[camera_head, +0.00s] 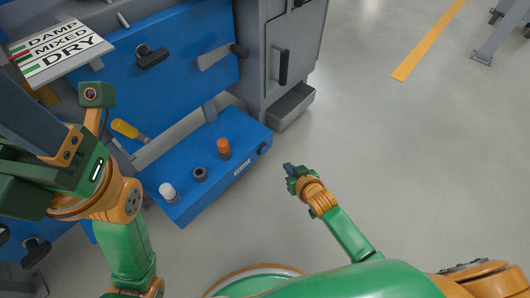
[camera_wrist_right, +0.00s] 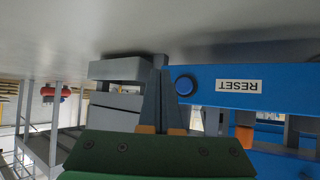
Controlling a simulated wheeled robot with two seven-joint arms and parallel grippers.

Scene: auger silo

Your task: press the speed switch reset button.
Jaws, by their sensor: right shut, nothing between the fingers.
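The reset button is a round dark blue button (camera_head: 264,148) on the front face of a low blue box (camera_head: 190,208), near its right end. A white label reading RESET (camera_wrist_right: 239,85) sits beside the button, which also shows in the right wrist view (camera_wrist_right: 184,86). My right gripper (camera_head: 287,167) is shut and empty, in front of the button and a little to its right in the head view. In the right wrist view its grey fingertips (camera_wrist_right: 160,63) are beside the button, with a gap apparent in the head view. My left gripper (camera_head: 32,112) is at the far left; its jaw state is unclear.
The box top carries a white knob (camera_head: 168,191), a dark ring-like knob (camera_head: 199,174) and an orange knob (camera_head: 223,148). A yellow-handled lever (camera_head: 126,129) is behind them. A grey cabinet with a tray (camera_head: 290,106) stands beyond.

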